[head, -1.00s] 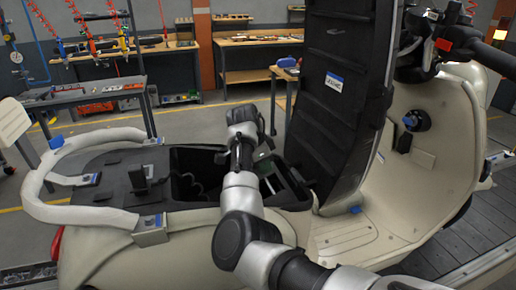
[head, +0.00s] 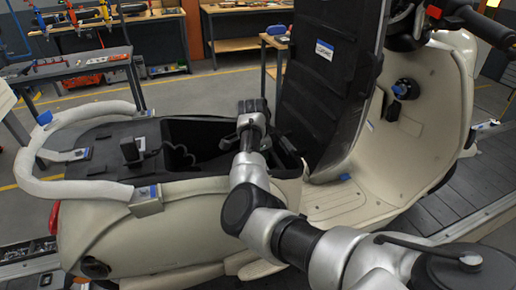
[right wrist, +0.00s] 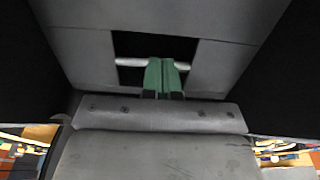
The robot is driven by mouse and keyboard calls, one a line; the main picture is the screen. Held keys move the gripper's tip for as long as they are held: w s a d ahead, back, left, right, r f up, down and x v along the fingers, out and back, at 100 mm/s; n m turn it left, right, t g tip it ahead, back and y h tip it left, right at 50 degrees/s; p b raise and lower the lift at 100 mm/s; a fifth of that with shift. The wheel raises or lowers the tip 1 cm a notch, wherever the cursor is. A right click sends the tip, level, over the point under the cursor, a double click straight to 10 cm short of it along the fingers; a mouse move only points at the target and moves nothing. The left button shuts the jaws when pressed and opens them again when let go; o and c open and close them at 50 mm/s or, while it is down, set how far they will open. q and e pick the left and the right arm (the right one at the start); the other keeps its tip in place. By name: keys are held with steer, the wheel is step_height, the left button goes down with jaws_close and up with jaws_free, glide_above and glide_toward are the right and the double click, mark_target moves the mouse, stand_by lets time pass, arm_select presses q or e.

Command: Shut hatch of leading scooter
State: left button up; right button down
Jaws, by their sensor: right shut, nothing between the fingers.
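The cream scooter (head: 190,222) stands side-on in the head view. Its hatch (head: 318,95), a tall black-backed panel with a blue-and-white label, stands raised and nearly upright, leaning slightly. The storage opening (head: 190,140) beneath it is uncovered. My right arm reaches over the opening, its wrist just left of the hatch; the fingers cannot be made out there. In the right wrist view my right gripper (right wrist: 165,75) shows green fingers shut together and empty. They are in front of a grey panel (right wrist: 80,50) with a dark cut-out and a metal bar; contact is unclear. My left gripper is out of view.
A white grab rail (head: 85,188) curves around the scooter's rear at left. The handlebar (head: 475,20) is at upper right. The slatted conveyor deck (head: 440,215) runs at the right. Workbenches (head: 160,40) with tools stand behind, across open floor.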

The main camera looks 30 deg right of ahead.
steer(key=shift+d+f+y, duration=0.25)
steer(key=shift+f+y, duration=0.35)
steer(key=shift+f, duration=0.05)
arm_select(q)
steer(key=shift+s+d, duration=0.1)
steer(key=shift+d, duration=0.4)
arm_select(e)
steer(key=shift+d+f+t+y, duration=0.2)
steer(key=shift+f+t+y, duration=0.1)
steer(key=shift+f+y, duration=0.25)
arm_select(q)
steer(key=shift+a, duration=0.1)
arm_select(e)
steer(key=shift+a+r, duration=0.15)
